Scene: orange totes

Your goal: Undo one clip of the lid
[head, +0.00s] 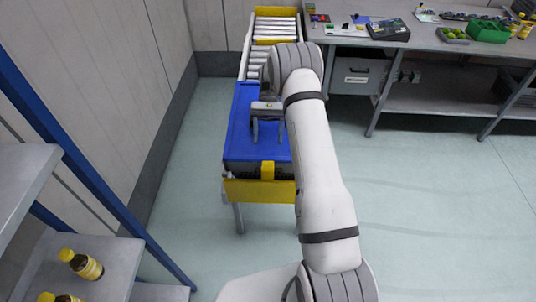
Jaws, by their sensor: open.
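A blue lid (239,135) covers a dark grey tote (243,170) that stands on the near end of a roller conveyor. One yellow clip (267,170) shows at the middle of the tote's near side. My gripper (267,141) hangs over the lid, behind the clip as I see it, with its two fingers apart and nothing seen between them. I cannot tell how high above the lid the fingertips are. My arm hides the right side of the lid and any clip there. Whether the yellow clip is fastened is too small to tell.
The conveyor's yellow end plate (258,190) stands below the clip. Its rollers (257,56) run back towards the wall. A workbench (430,42) with small goods is at the back right. A shelf (95,262) with bottles is at the lower left. The floor right of my arm is clear.

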